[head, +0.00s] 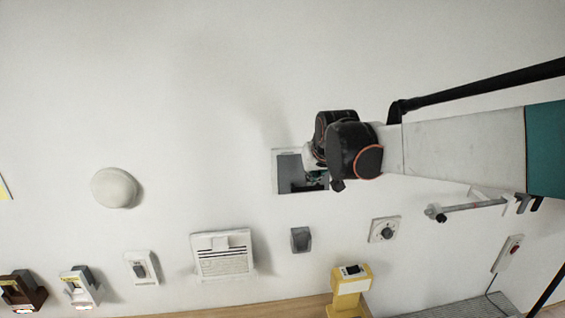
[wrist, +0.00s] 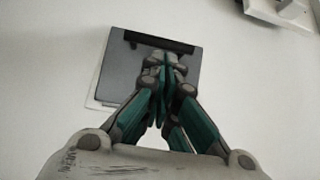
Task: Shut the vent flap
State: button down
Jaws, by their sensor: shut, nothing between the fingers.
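A grey square flap (head: 289,172) in a thin white frame is set in the white wall, and it looks like the vent flap. My gripper (head: 318,178) is in front of its right part and hides some of it. In the wrist view the grey flap (wrist: 122,67) has a dark strip along its top edge. My gripper (wrist: 164,68) is shut and empty there, its fingertips over the flap's upper middle. I cannot tell whether the fingertips touch the flap, or how far it stands open.
A white louvred grille (head: 223,256), a small grey box (head: 300,240) and a dial plate (head: 384,229) are on the wall below. A yellow box with a switch (head: 350,288) is lower right. A round white dome (head: 115,188) is at left. The wall above is clear.

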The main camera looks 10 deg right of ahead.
jog(key=shift+p+x, duration=0.3)
jog(key=shift+x, duration=2.35)
jog(key=shift+f, duration=0.1)
jog(key=b, duration=0.1)
jog(key=w+f+t+b, duration=0.1)
jog(key=b, duration=0.1)
jog(key=shift+w+f, duration=0.25)
jog(key=shift+f, duration=0.05)
jog(key=shift+s+r, duration=0.1)
